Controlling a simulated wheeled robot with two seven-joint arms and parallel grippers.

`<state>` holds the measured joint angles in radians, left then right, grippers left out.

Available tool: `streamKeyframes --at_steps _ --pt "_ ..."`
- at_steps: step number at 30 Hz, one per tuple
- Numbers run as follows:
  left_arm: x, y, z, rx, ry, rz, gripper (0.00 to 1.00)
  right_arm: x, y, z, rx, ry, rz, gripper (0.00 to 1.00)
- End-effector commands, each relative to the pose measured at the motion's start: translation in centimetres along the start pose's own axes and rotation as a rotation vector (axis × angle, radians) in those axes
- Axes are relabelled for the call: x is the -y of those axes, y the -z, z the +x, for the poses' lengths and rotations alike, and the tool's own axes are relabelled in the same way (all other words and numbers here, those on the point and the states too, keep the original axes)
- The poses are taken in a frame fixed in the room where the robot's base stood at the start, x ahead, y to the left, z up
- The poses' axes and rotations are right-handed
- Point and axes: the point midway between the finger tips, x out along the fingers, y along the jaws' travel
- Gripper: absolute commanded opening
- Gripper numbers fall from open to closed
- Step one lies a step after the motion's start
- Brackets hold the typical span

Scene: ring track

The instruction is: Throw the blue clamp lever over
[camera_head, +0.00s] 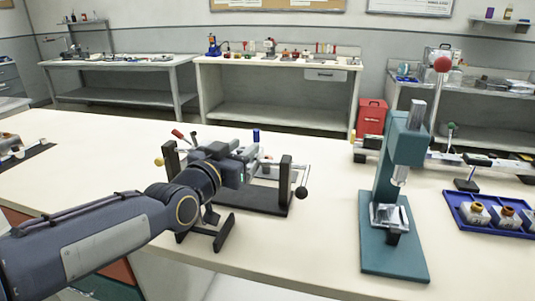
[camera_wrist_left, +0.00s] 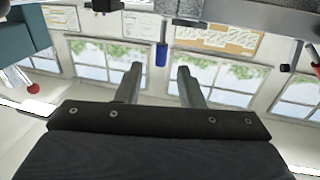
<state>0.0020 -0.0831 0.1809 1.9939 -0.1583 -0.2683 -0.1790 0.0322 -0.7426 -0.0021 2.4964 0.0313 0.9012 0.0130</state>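The blue clamp lever (camera_head: 256,135) stands upright on the fixture with black uprights (camera_head: 286,180) on the workbench, just beyond my left gripper (camera_head: 244,158). In the head view its lower part is hidden behind the gripper and the fixture. In the left wrist view the blue lever (camera_wrist_left: 161,54) shows between the two fingertips of my left gripper (camera_wrist_left: 158,75), slightly past them. The fingers are apart with nothing between them, and they do not appear to touch the lever. My right gripper is in neither view.
A teal press (camera_head: 395,245) with a red-knobbed handle stands right of the fixture. A blue tray (camera_head: 468,220) with small parts lies further right. A black ball knob (camera_head: 301,192) and a yellow knob (camera_head: 159,162) stick out from the fixture. The bench front is clear.

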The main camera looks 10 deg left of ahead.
Motion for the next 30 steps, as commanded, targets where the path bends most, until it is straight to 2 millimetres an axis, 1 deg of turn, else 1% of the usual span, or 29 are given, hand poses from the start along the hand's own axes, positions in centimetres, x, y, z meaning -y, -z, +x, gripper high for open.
streamKeyframes --at_steps 9,12,17,25,30 --pt "0.0 0.1 4.9 0.003 -0.001 -0.002 0.34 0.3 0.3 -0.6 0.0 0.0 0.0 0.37" --pt "0.0 0.1 6.1 0.003 -0.001 -0.002 0.34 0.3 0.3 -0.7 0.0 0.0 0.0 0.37" --pt "0.0 0.1 7.2 0.002 0.001 -0.001 0.34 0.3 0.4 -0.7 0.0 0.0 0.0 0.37" --pt "0.1 0.1 7.3 0.002 0.001 -0.001 0.34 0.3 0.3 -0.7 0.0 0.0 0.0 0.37" --pt "0.1 0.1 7.3 0.002 0.001 -0.001 0.12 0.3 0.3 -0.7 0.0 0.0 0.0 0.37"
